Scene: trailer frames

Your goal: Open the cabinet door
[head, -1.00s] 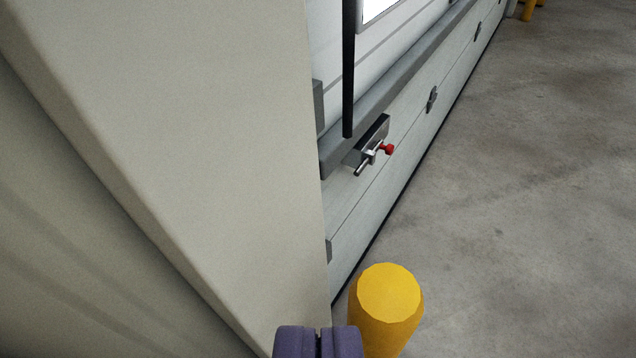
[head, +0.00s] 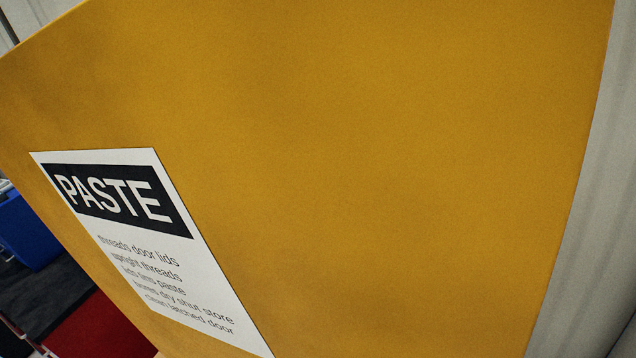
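A large flat yellow panel (head: 400,150) fills most of the head view, close to the camera and tilted in the picture. It looks like a face of the cabinet, but I cannot tell whether it is the door or a side. A white notice (head: 160,240) headed "PASTE" is fixed to its lower left part. No handle, hinge or door gap shows. My gripper is not in view.
A pale grey ribbed wall (head: 590,220) runs along the right, beyond the panel's edge. At the lower left are a blue bin (head: 25,230), a dark floor area (head: 45,285) and a red surface (head: 95,330).

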